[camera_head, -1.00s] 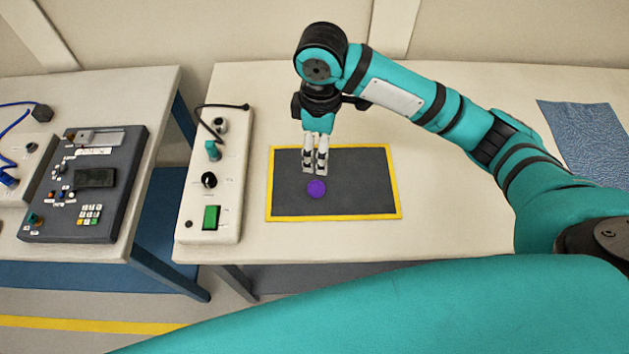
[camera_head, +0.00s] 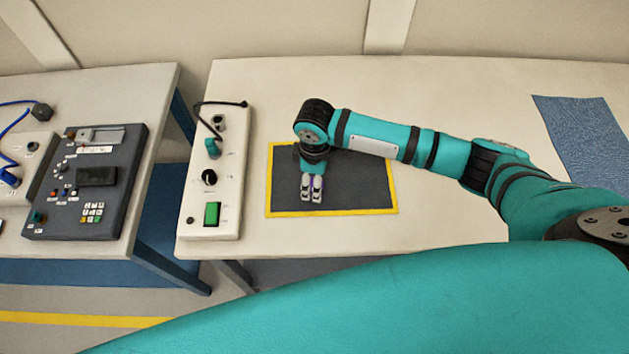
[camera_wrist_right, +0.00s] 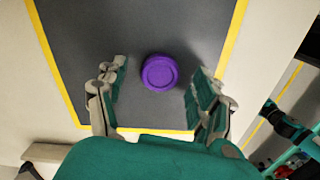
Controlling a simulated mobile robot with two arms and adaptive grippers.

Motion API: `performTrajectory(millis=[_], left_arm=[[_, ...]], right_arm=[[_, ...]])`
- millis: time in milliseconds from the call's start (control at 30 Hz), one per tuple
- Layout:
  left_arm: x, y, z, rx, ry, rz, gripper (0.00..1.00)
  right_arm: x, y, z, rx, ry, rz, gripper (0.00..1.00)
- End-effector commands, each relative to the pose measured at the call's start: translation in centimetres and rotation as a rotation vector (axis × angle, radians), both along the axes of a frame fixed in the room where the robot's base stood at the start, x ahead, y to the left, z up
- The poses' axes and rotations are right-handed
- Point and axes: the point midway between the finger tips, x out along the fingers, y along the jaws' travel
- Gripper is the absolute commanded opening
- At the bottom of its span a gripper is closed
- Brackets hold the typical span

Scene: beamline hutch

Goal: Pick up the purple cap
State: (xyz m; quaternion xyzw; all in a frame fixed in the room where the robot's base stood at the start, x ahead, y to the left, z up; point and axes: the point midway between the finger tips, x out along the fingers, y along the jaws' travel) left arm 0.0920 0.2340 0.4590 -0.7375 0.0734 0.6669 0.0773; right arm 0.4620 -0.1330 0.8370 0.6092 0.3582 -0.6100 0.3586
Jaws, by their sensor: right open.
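The purple cap (camera_wrist_right: 159,72) is a round disc lying flat on a dark grey mat with a yellow border (camera_head: 360,182). In the right wrist view it lies between the two fingers, with a gap on each side. My right gripper (camera_head: 312,194) is open and low over the mat, pointing down; it also shows in the right wrist view (camera_wrist_right: 155,80). In the head view the fingers hide nearly all of the cap. My left gripper is not in view.
A white control box (camera_head: 212,170) with a green switch, a black knob and a cable stands left of the mat. A dark keypad panel (camera_head: 92,183) lies on a separate table further left. A blue textured sheet (camera_head: 580,135) lies at the right.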

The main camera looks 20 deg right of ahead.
Motion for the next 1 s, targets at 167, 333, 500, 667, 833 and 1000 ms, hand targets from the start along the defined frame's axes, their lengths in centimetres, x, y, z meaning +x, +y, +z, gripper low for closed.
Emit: performTrajectory(millis=[167,333,500,667,833,1000], left_arm=[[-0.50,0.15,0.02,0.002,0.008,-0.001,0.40],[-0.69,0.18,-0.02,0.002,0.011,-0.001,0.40],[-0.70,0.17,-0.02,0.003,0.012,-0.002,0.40],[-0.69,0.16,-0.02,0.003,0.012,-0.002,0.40],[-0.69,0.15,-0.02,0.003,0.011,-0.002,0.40],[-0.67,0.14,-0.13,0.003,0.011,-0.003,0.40]], right_arm=[[0.00,0.02,-0.63,0.001,0.000,0.001,0.68],[0.00,0.01,-0.60,0.001,0.000,0.001,0.62],[-0.01,0.00,-0.58,0.001,0.000,0.001,0.40],[-0.01,-0.01,-0.57,0.000,-0.001,0.000,0.27],[-0.01,-0.01,-0.56,0.000,-0.001,0.000,0.27],[0.03,0.01,-0.20,0.000,-0.001,0.001,0.27]])
